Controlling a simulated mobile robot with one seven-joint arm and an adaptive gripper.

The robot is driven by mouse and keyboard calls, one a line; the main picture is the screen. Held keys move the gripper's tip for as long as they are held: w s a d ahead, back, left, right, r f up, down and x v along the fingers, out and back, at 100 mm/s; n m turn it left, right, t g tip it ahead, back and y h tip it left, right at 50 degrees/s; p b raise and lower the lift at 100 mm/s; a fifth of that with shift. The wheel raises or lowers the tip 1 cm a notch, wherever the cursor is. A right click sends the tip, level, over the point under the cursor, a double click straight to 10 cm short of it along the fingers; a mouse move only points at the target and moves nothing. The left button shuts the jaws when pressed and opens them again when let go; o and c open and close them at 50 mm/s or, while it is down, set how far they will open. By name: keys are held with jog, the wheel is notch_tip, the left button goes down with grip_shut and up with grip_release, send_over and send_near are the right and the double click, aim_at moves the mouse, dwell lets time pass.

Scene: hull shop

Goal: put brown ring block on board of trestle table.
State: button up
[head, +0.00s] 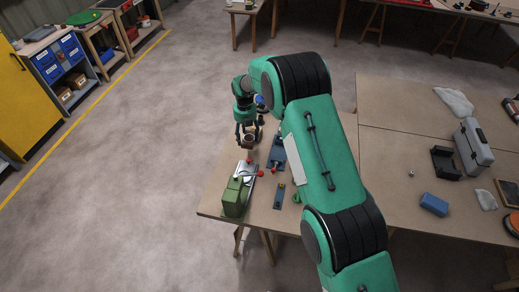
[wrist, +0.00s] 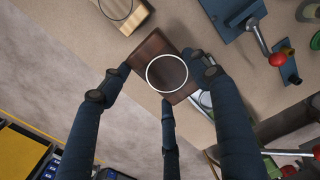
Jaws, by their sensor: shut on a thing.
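The brown ring block (wrist: 160,66), a dark brown square block with a white ring on its top face, is between the fingers of my gripper (wrist: 165,85) in the wrist view. My gripper is shut on it. In the head view my gripper (head: 247,132) is at the left side of the trestle table, with the brown block (head: 249,141) small below it. The board (head: 222,180) of the trestle table is a light brown sheet. In the wrist view the block overlaps the board's edge. I cannot tell whether its underside touches the board.
A green block-shaped fixture (head: 234,198) and a red-knobbed clamp (head: 250,168) stand near the board's front left. A pale wooden block with a dark ring (wrist: 122,14) is close by. Bare board shows around the front left corner.

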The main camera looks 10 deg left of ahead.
aim_at(247, 142)
jog(key=shift+f, duration=2.2)
jog(key=shift+f, duration=1.85)
jog(key=shift+f+b, duration=0.2)
jog(key=shift+b, duration=0.1)
jog(key=o, duration=1.2)
jog(key=shift+r, duration=0.15)
notch_tip(247, 142, up, 12)
jog(key=shift+r+p, duration=0.1)
jog(key=shift+p, duration=0.35)
